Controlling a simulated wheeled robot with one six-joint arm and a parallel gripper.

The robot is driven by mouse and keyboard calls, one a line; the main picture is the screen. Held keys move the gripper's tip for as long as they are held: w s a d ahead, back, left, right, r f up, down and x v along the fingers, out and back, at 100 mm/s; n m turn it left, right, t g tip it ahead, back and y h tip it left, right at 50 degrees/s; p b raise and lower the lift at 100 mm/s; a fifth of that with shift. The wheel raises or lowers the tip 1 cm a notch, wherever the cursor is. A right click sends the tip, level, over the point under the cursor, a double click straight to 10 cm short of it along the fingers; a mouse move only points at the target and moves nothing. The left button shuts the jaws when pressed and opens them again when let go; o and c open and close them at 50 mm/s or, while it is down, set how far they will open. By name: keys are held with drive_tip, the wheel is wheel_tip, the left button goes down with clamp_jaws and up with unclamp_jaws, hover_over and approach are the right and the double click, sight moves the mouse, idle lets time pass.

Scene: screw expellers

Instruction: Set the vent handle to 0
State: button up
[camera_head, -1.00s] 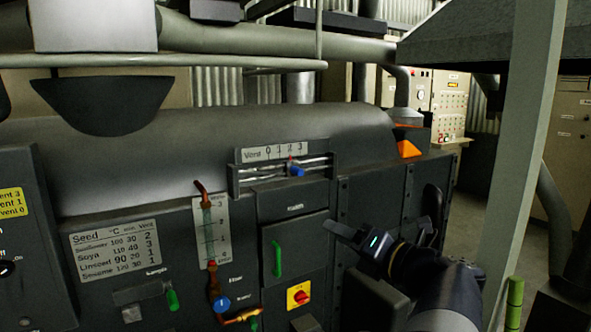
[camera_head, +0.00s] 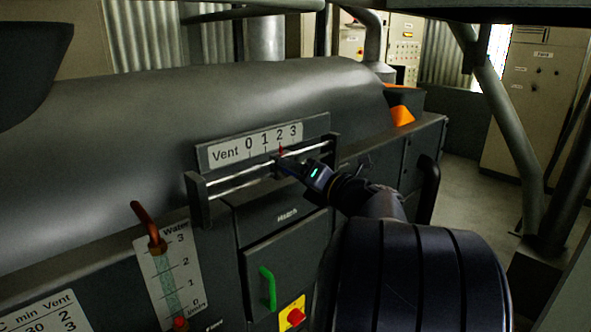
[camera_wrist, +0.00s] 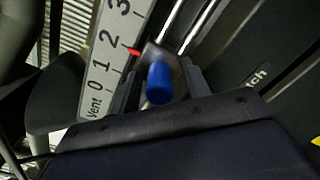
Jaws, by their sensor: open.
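The vent handle is a blue knob (camera_wrist: 160,82) on a grey slider block that rides on two metal rails. Its red pointer (camera_head: 281,151) stands at about the 2 on the white Vent scale (camera_head: 228,153), marked 0 to 3; the pointer also shows in the wrist view (camera_wrist: 134,51). My gripper (camera_head: 283,164) is at the slider, and its body hides the blue knob in the head view. In the wrist view my gripper (camera_wrist: 160,86) is open, with one finger on each side of the knob. I cannot tell whether either finger touches it.
A water gauge (camera_head: 165,280) with a copper pipe is at the lower left. A green handle (camera_head: 268,288) and a red switch on a yellow plate (camera_head: 293,314) are below the rails. A dark upright handle (camera_head: 429,185) is to the right.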

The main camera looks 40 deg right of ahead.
drive_tip(key=shift+c, duration=0.5)
clamp_jaws()
